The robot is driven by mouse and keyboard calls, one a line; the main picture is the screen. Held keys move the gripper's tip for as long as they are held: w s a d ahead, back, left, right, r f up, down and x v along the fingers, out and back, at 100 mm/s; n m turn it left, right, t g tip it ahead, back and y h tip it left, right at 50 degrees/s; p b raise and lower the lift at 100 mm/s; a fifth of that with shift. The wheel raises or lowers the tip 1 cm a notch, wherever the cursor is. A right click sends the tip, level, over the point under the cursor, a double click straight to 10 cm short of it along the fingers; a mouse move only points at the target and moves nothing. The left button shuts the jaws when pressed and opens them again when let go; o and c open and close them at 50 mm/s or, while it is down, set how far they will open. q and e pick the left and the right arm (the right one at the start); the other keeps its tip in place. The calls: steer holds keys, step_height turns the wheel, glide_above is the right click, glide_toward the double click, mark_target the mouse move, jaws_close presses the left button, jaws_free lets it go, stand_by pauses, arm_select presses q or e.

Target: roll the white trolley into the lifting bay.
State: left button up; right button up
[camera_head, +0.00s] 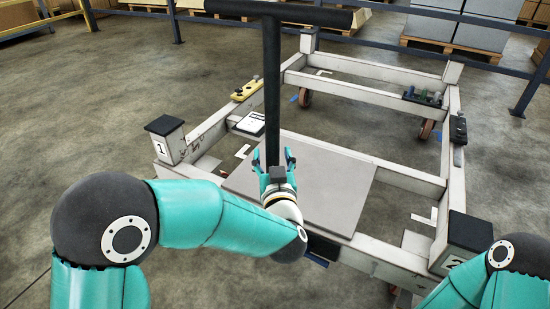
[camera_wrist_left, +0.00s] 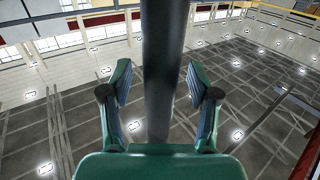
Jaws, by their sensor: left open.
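The white trolley (camera_head: 355,247) stands in front of me, a worn white frame on castors. Its black corner caps sit on posts marked 1 and 2. A dark upright pole with a T-shaped crossbar (camera_head: 262,12) rises at its near side. My left gripper (camera_head: 274,165) is at the pole's lower part. In the left wrist view the pole (camera_wrist_left: 163,70) stands between the two open fingers (camera_wrist_left: 160,95), with gaps on both sides. My right arm shows only at the lower right corner; its gripper is out of view. I cannot make out a lifting bay.
A grey panel (camera_head: 305,180) lies on the trolley's near part. Blue railings (camera_head: 440,58) and loaded pallets stand behind. Concrete floor at left is clear.

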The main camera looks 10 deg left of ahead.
arm_select(q)
steer(key=v, duration=1.2)
steer(key=shift+f, duration=0.1)
